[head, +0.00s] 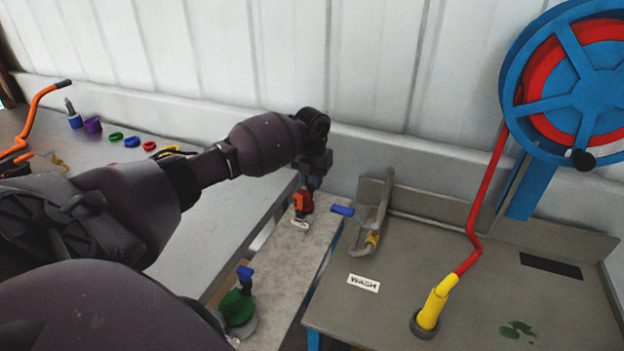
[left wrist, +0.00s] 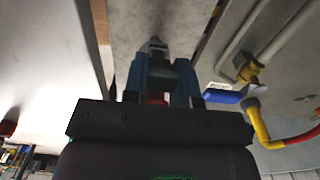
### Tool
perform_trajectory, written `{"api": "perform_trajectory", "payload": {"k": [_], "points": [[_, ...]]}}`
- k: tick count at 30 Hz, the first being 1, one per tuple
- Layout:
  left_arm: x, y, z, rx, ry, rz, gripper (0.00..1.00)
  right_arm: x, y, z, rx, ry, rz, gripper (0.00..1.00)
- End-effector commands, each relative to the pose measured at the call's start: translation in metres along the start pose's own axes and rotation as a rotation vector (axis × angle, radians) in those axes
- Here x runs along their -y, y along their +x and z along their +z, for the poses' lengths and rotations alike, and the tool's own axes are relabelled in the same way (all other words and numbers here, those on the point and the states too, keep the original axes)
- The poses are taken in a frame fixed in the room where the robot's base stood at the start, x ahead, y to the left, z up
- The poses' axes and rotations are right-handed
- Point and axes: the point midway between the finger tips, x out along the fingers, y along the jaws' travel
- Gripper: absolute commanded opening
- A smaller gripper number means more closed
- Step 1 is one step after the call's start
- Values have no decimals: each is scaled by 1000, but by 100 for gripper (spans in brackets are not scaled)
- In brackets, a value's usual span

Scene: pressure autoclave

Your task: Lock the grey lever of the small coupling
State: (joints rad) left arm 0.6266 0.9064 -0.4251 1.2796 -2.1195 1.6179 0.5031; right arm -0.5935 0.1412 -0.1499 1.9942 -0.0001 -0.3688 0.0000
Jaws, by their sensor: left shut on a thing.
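The small coupling (head: 302,203) shows as a red and orange body on the narrow grey bench, with a pale tag in front of it. My left gripper (head: 314,182) reaches down at its far side. In the left wrist view the blue fingers of my left gripper (left wrist: 168,78) are close together, with a grey piece (left wrist: 157,46) between and beyond their tips. A bit of red shows between the fingers. The gripper is shut on part of the coupling, seemingly its grey lever; the fingers hide most of the contact. My right gripper is not in view.
A green coupling with a blue handle (head: 239,308) stands nearer on the narrow bench (head: 285,265). A blue pipe handle (head: 342,210) juts close on the right. The wash table (head: 390,310) has a yellow fitting (head: 433,303) and red hose. Small coloured rings lie far left.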

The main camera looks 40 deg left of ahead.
Motion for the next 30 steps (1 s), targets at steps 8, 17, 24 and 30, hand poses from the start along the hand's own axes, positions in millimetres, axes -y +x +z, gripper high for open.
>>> {"api": "perform_trajectory", "payload": {"k": [8, 17, 24, 30], "points": [[-2, -6, -8, 118, 0, 5, 0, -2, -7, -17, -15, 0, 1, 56], [-1, -5, -18, 265, 0, 2, 0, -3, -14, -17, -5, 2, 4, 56], [0, -5, -18, 277, -1, 0, 0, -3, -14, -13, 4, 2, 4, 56], [0, -4, -18, 276, -1, 0, 39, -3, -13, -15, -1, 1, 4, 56]]}}
